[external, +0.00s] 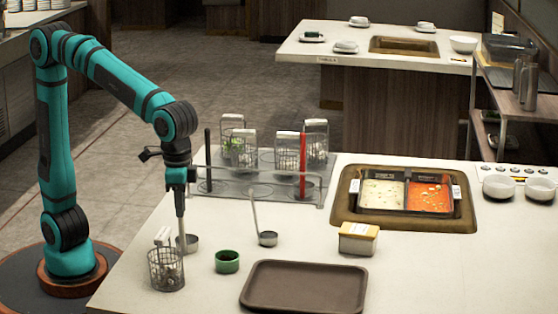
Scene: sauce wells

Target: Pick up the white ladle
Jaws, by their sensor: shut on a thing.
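My gripper (180,196) points down over the left part of the near counter and is shut on the upright handle of a ladle, whose small metal bowl (188,244) shows just below. My gripper covers much of that handle, so its colour is hard to tell. The bowl is at or close above the counter; I cannot tell whether it touches. A second ladle (267,238) with a thin pale handle stands to the right, apart from my gripper. A black handle (208,160) and a red handle (303,165) stand upright at the rack.
A wire basket (167,270) and green bowl (227,262) stand close in front of the held ladle. Behind is a rack (232,190) with several baskets. A brown tray (304,288), yellow-lidded box (358,238) and two-part sauce well (402,202) lie right. The front right counter is clear.

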